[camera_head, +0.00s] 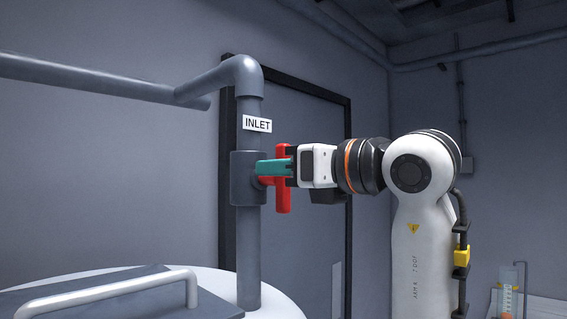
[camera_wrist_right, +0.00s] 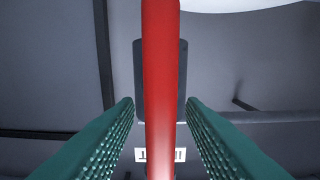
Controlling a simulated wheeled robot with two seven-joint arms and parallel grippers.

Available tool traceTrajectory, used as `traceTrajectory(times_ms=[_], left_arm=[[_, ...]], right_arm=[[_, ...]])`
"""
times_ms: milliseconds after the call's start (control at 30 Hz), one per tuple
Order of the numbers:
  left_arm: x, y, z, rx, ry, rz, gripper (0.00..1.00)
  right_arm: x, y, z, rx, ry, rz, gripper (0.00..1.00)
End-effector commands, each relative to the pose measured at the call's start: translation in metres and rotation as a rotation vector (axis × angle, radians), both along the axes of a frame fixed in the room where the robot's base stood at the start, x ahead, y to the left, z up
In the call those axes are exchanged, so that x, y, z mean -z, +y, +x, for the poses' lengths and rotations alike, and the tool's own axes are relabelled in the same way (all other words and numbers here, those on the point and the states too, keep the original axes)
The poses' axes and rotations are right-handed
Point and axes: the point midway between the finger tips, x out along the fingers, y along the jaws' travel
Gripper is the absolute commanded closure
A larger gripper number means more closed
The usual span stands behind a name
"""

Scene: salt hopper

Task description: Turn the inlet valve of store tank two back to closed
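The inlet valve body (camera_head: 246,178) is a dark grey collar on a vertical grey pipe, below a white INLET label (camera_head: 257,124). Its red handle (camera_head: 284,200) stands upright, parallel to the pipe. My right gripper (camera_head: 272,168) reaches in from the right, with its green fingers at the handle's middle. In the right wrist view the red handle (camera_wrist_right: 161,70) runs between the two ribbed green fingers of the right gripper (camera_wrist_right: 160,108). A narrow gap shows on each side, so the fingers straddle the handle without visible contact. My left gripper is not in view.
The pipe (camera_head: 248,245) rises from a pale tank top (camera_head: 210,283), with a grey hatch lid and handle bar (camera_head: 95,295) at lower left. An overhead pipe (camera_head: 90,82) runs left. A dark-framed door (camera_head: 310,120) is behind. A glass cylinder (camera_head: 507,295) stands at far right.

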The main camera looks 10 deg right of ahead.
Motion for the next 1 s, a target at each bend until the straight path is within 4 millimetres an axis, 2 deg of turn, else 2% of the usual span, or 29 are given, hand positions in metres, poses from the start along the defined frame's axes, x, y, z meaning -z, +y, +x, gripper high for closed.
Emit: traceTrajectory(times_ms=[100,300,333,667,1000], left_arm=[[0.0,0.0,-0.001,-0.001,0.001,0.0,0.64],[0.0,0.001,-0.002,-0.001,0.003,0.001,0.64],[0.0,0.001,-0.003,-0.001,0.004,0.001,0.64],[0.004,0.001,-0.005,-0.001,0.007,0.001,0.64],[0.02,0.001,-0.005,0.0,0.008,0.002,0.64]], right_arm=[[0.0,0.0,0.0,0.0,0.0,0.0,0.65],[0.0,0.0,0.0,0.0,0.0,0.0,0.98],[0.0,0.0,0.0,0.0,0.0,0.0,1.0],[0.0,-0.001,0.0,0.001,0.017,0.027,1.0],[0.002,-0.005,0.001,0.003,0.129,0.205,1.0]])
